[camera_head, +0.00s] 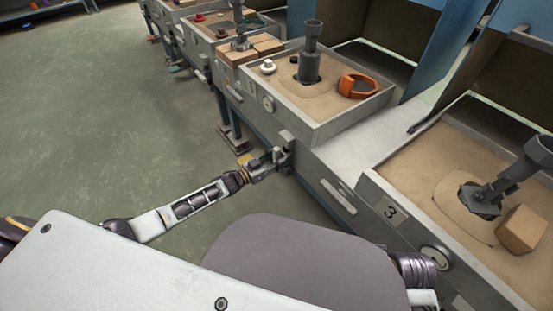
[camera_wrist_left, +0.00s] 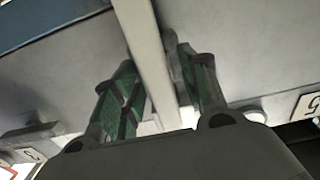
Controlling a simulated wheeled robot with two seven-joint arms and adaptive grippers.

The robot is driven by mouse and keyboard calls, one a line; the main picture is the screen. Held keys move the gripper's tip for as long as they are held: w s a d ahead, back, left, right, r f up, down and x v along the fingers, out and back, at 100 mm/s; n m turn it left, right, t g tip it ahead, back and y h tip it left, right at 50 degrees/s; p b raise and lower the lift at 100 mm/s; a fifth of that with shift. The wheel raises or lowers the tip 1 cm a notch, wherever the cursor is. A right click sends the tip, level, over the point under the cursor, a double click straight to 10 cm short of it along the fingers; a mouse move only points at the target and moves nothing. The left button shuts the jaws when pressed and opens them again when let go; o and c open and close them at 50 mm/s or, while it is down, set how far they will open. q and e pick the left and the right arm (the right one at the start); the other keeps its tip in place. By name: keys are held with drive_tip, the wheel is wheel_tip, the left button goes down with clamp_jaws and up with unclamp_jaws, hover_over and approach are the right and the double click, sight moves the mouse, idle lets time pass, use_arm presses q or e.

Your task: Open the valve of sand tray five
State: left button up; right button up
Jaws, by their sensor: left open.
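My left gripper (camera_head: 280,158) reaches the front of the sand-tray row, low beside the near corner of a tray with a grey post and an orange ring in it. In the left wrist view its two green-padded fingers (camera_wrist_left: 160,95) are apart, with a pale bar (camera_wrist_left: 150,55) running between them; I cannot tell whether they touch it. A grey block-like fitting (camera_head: 287,142) sits at the gripper's tip, partly hidden. I cannot tell for sure which part is the valve. The middle tray's number plate (camera_head: 250,88) is too small to read. My right gripper is out of view.
The sand tray marked 3 (camera_head: 390,211) stands at the right, with a grey tool and a brown block (camera_head: 522,229) in it. More trays recede at the top. A bar handle (camera_head: 338,196) sits on the front panel. Green floor (camera_head: 110,110) at the left is clear.

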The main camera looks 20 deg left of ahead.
use_arm(q)
drive_tip(key=v, duration=1.2)
idle(0.5)
drive_tip(key=shift+a, duration=0.1)
idle(0.5)
